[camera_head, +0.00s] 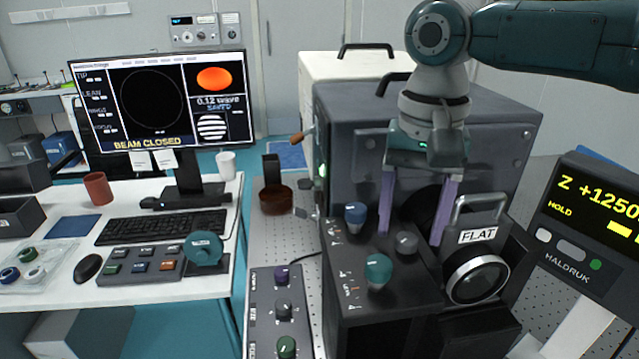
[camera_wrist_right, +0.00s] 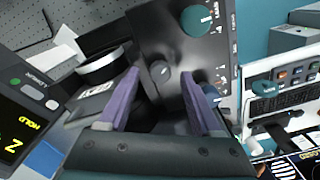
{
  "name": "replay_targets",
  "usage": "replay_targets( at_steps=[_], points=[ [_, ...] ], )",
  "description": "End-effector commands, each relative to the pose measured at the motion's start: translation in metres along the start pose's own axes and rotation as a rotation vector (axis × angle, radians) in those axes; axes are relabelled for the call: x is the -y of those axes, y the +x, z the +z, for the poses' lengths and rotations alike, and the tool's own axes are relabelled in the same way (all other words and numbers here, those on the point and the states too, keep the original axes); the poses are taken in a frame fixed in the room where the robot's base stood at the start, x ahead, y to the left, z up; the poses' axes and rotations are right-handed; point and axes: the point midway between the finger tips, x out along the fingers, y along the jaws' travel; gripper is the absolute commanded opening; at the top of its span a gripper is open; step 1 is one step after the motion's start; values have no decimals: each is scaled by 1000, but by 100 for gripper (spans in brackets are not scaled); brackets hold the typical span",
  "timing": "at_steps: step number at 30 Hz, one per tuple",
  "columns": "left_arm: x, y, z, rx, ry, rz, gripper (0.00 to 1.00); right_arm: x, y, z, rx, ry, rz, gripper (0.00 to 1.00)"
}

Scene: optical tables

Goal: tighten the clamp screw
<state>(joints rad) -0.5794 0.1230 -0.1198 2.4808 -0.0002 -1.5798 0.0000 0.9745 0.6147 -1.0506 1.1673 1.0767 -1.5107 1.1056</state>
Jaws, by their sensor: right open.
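A small grey knob (camera_head: 406,242), which looks like the clamp screw, sits on the sloped dark panel (camera_head: 352,315) between a blue knob (camera_head: 355,214) and a teal knob (camera_head: 377,270). My right gripper (camera_head: 410,237) is open and empty, pointing down, with its purple fingers to either side of the grey knob in the picture. In the right wrist view the grey knob (camera_wrist_right: 160,70) shows between the fingertips, not touched by them as far as I can see. The exact height gap cannot be told. My left gripper is not in view.
A framed optic labelled FLAT (camera_head: 478,280) with a raised handle stands close to the right finger. A large dark housing (camera_head: 345,125) is behind the gripper. A HALDRUK display (camera_head: 590,220) stands at right, a desk with a monitor (camera_head: 165,100) at left.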

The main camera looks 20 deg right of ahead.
Motion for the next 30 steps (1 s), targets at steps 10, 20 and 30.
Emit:
replay_targets(
  at_steps=[10,20,30],
  points=[
    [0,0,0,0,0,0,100,0,14,0,-1,-2,0,66],
    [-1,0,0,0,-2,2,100,0,14,0,-1,-2,0,37],
    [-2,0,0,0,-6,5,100,0,14,0,-1,-2,0,0]
  ],
)
